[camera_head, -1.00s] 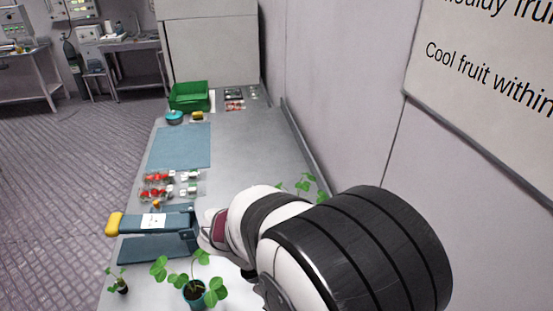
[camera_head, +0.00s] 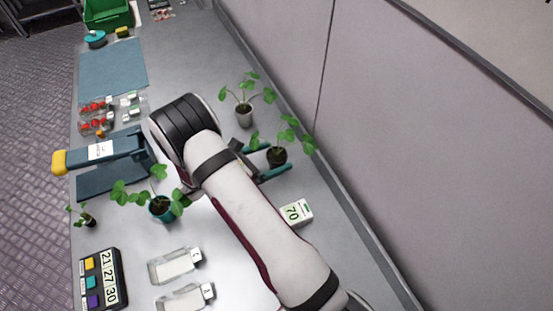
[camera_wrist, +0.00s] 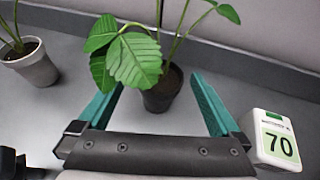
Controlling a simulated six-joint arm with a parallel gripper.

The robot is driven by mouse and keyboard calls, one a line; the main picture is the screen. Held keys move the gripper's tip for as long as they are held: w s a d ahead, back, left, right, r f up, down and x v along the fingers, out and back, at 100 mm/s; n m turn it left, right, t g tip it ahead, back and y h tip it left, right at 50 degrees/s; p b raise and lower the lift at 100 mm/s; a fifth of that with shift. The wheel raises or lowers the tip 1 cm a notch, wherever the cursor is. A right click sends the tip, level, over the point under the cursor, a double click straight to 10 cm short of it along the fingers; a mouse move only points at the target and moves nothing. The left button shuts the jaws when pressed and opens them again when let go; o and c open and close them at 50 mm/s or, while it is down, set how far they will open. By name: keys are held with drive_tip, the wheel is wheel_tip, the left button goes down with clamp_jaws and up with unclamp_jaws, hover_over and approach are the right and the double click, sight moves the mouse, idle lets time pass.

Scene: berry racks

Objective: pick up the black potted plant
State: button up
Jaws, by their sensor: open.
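The black potted plant (camera_head: 277,157) stands upright on the bench near the wall, right of my arm in the head view. In the wrist view its black pot (camera_wrist: 161,98) sits between the far ends of my fingers, with its leaves leaning over the left finger. My gripper (camera_head: 266,161) is open, with one teal finger on each side of the pot. The gripper also shows in the wrist view (camera_wrist: 158,88). Whether a finger touches the pot I cannot tell.
A grey-potted plant (camera_head: 244,115) stands close by, left in the wrist view (camera_wrist: 35,66). A white box marked 70 (camera_head: 296,213) is beside the right finger. A teal-potted plant (camera_head: 161,208), a small dark-potted plant (camera_head: 89,220) and a blue press-like device (camera_head: 105,152) stand left of my arm.

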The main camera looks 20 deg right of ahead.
drive_tip(key=shift+x, duration=1.15)
drive_tip(key=c, duration=1.4)
drive_tip(key=shift+r, duration=0.1)
